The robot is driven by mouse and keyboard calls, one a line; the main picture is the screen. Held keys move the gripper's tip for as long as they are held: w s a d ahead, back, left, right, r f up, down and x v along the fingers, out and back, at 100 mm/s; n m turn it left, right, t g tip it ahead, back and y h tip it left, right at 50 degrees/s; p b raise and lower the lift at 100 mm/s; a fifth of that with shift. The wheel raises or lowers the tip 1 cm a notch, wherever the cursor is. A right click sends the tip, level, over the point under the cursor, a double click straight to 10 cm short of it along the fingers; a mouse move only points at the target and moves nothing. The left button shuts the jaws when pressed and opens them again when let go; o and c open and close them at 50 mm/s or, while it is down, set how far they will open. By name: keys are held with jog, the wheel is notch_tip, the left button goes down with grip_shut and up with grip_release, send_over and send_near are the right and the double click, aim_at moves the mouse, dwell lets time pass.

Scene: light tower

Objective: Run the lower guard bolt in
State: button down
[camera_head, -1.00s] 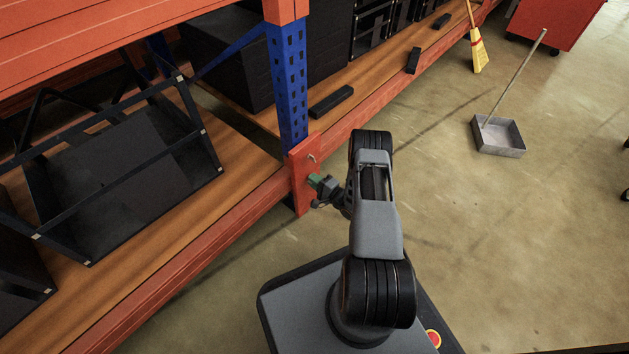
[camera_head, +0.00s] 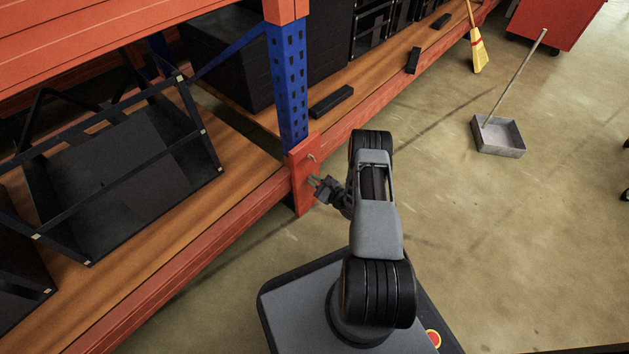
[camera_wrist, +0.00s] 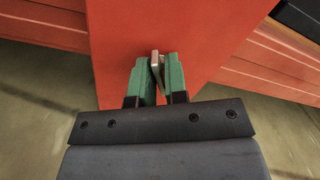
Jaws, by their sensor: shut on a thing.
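The orange guard (camera_head: 301,172) covers the foot of the blue rack post. In the wrist view its flat orange face (camera_wrist: 215,35) fills the top middle. The lower guard bolt (camera_wrist: 155,59) shows as a small pale metal piece between the green fingertips, against the guard. My gripper (camera_wrist: 157,72) is shut on this bolt, with one green finger on each side. In the head view my gripper (camera_head: 314,181) is at the guard's right face, below a small upper bolt (camera_head: 312,158). How deep the lower bolt sits is hidden by the fingers.
The blue post (camera_head: 288,85) rises above the guard. Orange shelf beams (camera_head: 190,265) run off to both sides. A black open-frame case (camera_head: 120,165) lies on the left shelf. The floor to the right is clear up to a dustpan (camera_head: 499,137) and broom (camera_head: 477,52).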

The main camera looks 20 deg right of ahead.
jog(key=shift+m, duration=1)
jog(key=c, duration=1.3)
grip_release()
